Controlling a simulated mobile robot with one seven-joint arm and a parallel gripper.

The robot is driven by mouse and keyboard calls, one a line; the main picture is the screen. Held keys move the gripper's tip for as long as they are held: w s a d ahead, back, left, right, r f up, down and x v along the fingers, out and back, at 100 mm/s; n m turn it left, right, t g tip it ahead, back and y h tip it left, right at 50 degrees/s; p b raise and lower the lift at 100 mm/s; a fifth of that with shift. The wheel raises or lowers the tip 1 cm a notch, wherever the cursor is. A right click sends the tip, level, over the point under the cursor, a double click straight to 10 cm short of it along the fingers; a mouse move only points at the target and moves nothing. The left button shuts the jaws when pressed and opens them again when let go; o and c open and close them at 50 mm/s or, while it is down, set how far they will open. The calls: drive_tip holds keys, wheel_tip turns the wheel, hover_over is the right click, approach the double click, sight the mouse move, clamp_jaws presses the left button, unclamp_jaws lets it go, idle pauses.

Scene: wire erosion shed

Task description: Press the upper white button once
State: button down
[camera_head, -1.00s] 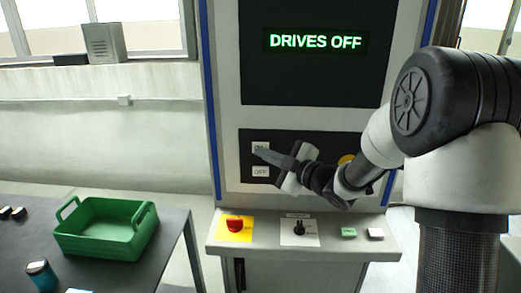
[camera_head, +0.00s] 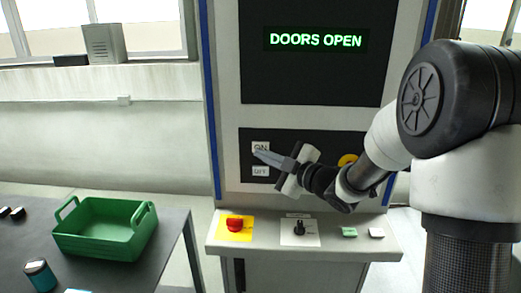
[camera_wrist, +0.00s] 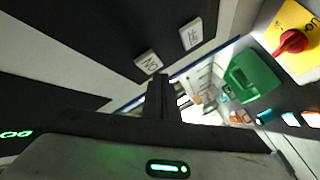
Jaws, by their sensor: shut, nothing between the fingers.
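The upper white button (camera_head: 260,148), marked ON, sits on the black panel of the machine; it also shows in the wrist view (camera_wrist: 148,62). The lower white button (camera_head: 261,171), marked OFF, is just below it and shows in the wrist view (camera_wrist: 191,34). My gripper (camera_head: 257,154) is shut and empty, its fingertips in front of the panel close to the lower part of the ON button. I cannot tell whether they touch it. The display (camera_head: 315,40) reads DOORS OPEN.
A yellow round control (camera_head: 347,160) is partly behind my arm. The ledge below carries a red knob (camera_head: 235,224), a black switch (camera_head: 299,228), a green button (camera_head: 349,232) and a white button (camera_head: 376,233). A green crate (camera_head: 95,243) stands on the table at left.

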drive_tip(key=s+b, duration=0.1)
drive_tip(key=s, duration=0.4)
drive_tip(key=shift+a+b, duration=0.1)
drive_tip(key=shift+b, duration=0.2)
idle(0.5)
drive_tip(key=s+d+r+m+h+p, duration=0.1)
drive_tip(key=s+d+r+m+h, duration=0.2)
drive_tip(key=d+m+h, duration=0.4)
drive_tip(key=s+d+r+m+h+p, duration=0.1)
drive_tip(key=s+d+r+m+h, duration=0.3)
drive_tip(key=d, duration=0.5)
drive_tip(key=s+f+m+g, duration=0.2)
drive_tip(key=s+m+g, duration=0.1)
drive_tip(key=s, duration=0.8)
drive_tip(key=s+f+m+g+h+p, duration=0.1)
drive_tip(key=s+f+m+g, duration=0.2)
drive_tip(key=s, duration=0.8)
drive_tip(key=shift+a+m+g, duration=0.2)
drive_tip(key=shift+m+g, duration=0.2)
drive_tip(key=shift+m, duration=0.4)
